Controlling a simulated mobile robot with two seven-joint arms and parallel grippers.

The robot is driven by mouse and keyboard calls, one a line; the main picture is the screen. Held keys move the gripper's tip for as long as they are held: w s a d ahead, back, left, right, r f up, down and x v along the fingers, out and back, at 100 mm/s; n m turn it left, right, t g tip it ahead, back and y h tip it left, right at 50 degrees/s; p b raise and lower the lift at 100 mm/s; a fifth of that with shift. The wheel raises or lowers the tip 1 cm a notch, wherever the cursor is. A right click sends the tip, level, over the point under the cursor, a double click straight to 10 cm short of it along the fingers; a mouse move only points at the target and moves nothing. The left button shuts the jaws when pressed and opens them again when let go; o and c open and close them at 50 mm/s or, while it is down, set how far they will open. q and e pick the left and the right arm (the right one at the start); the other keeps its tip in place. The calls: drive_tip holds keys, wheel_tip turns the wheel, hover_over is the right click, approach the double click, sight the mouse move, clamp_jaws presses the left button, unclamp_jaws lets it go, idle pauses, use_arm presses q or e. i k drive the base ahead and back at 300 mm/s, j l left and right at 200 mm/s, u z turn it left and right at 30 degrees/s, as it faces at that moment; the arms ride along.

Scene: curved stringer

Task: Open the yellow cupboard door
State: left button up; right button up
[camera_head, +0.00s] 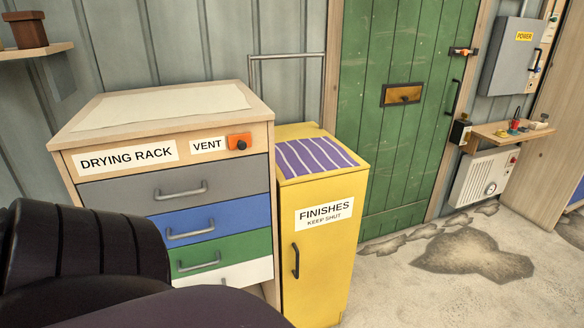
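The yellow cupboard (325,260) stands right of the drying rack, labelled "FINISHES KEEP SHUT". Its front door (322,285) looks shut, with a dark vertical handle (295,261) at the left side of the door. A purple striped cloth (316,157) lies on its top. Dark, rounded parts in the lower left, probably mine, cover the lower part of the drying rack. Neither of my grippers shows in the head view, and nothing is seen touching the handle.
The drying rack (172,150) with grey, blue, green and white drawers stands directly left of the cupboard. A green plank door (385,150) is behind it. A small shelf (508,135) and a white heater (485,180) are at right. The floor (400,290) right of the cupboard is clear, with stains.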

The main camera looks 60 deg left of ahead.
sight(320, 219)
drive_tip(key=u, duration=1.4)
drive_tip(key=j+u, duration=0.2)
drive_tip(key=i+j+z, duration=0.15)
drive_tip(key=j, duration=0.25)
drive_tip(key=i, duration=0.1)
